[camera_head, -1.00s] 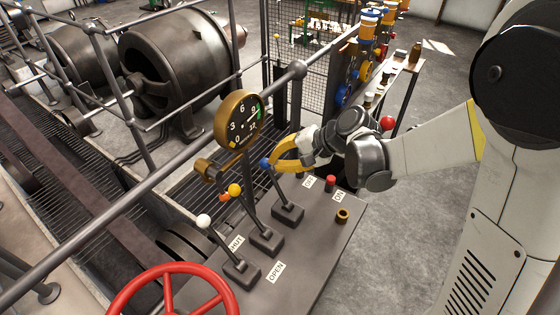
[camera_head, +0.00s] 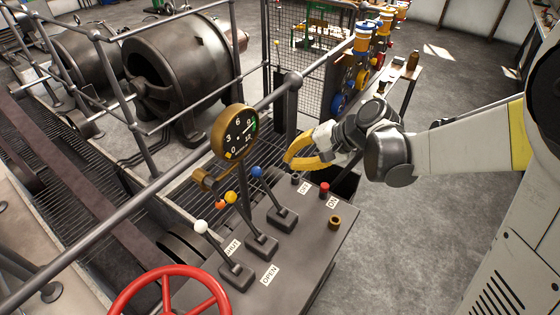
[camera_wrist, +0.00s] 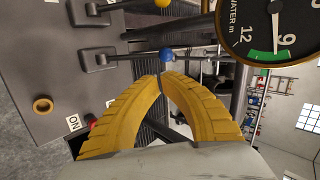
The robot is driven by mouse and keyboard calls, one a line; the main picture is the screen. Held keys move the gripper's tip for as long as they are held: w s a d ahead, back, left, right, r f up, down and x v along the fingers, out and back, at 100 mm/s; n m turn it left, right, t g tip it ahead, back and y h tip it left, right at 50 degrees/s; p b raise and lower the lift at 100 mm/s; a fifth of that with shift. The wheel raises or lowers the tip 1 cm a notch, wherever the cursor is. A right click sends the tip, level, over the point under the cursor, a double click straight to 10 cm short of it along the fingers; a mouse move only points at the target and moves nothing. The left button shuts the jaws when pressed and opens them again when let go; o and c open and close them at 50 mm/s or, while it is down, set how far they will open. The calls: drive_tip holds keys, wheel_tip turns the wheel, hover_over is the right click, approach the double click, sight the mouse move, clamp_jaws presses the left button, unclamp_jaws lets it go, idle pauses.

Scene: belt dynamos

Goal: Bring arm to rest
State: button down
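My gripper (camera_head: 289,161) has curved yellow fingers and hangs above the back right of the grey control panel (camera_head: 318,250). In the wrist view its fingertips (camera_wrist: 161,77) meet with nothing between them, so it is shut and empty. The blue-knobbed lever (camera_head: 257,172) stands to the left of the fingertips, with a visible gap in the head view. The blue knob (camera_wrist: 166,55) shows just beyond the fingertips in the wrist view.
Levers with a white knob (camera_head: 201,227) and a yellow knob (camera_head: 231,197) stand left of the blue one. A round gauge (camera_head: 236,133), a red handwheel (camera_head: 170,290) and a red button (camera_head: 324,188) are nearby. Open floor (camera_head: 410,240) lies right of the panel.

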drive_tip(key=s+d+r+n+t+h, duration=0.1)
drive_tip(key=s+d+r+h, duration=0.3)
drive_tip(key=s, duration=0.5)
drive_tip(key=s+d+r+n+t+h, duration=0.2)
drive_tip(key=s+d+r+n+h, duration=0.1)
drive_tip(key=s+d, duration=0.5)
drive_tip(key=shift+s+d+r+n+h+p, duration=0.4)
drive_tip(key=shift+s+n+h, duration=0.1)
drive_tip(key=shift+s+n, duration=0.3)
